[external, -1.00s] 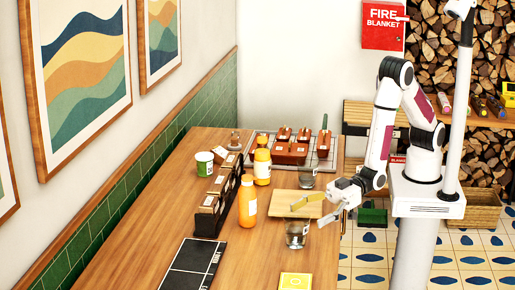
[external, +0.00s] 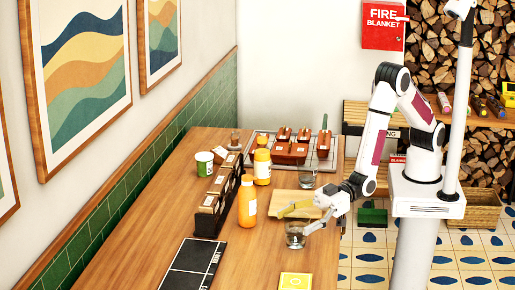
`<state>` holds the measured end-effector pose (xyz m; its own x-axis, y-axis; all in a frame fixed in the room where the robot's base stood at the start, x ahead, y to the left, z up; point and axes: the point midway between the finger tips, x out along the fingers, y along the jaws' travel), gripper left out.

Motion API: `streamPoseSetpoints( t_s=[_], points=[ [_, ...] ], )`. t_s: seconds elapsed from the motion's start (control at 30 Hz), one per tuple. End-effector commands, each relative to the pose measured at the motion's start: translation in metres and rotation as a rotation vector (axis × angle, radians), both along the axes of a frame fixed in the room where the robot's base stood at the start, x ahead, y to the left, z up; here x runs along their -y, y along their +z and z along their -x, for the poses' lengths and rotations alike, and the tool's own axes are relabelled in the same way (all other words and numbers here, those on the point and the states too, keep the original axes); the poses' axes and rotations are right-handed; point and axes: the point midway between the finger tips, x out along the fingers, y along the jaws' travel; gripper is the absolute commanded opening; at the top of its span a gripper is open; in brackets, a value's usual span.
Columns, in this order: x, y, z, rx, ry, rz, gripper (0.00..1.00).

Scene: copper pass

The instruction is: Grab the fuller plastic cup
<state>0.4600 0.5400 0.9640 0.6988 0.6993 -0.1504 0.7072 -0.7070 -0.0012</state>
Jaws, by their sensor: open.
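One clear plastic cup (external: 295,240) stands on the wooden table near its right side, in front of the cutting board. A second clear cup (external: 307,182) stands farther back, near the grey tray. Their fill levels are too small to compare surely. My gripper (external: 294,220) is open and tilted down at the nearer cup's rim. One finger is by the cup's right side and the other is above and behind it. I cannot tell whether it touches the cup.
An orange bottle (external: 247,205) stands left of the nearer cup, with another bottle (external: 262,168) behind it. A wooden board (external: 280,199) lies behind the cup. A dark rack (external: 206,223) is at left; a yellow card (external: 295,281) lies in front.

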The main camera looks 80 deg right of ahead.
Motion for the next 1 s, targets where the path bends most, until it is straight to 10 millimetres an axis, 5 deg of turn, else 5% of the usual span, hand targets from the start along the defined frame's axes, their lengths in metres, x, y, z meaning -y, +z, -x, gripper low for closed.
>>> streamPoseSetpoints(
  t_s=[0.43,0.6,1.0],
  points=[
    [0.0002,-0.0002,0.0002,0.000,0.000,0.000,0.75],
    [0.0002,-0.0002,0.0003,0.000,0.000,0.000,0.31],
    [0.0000,0.0006,0.0001,0.001,0.000,-0.001,0.29]
  ],
)
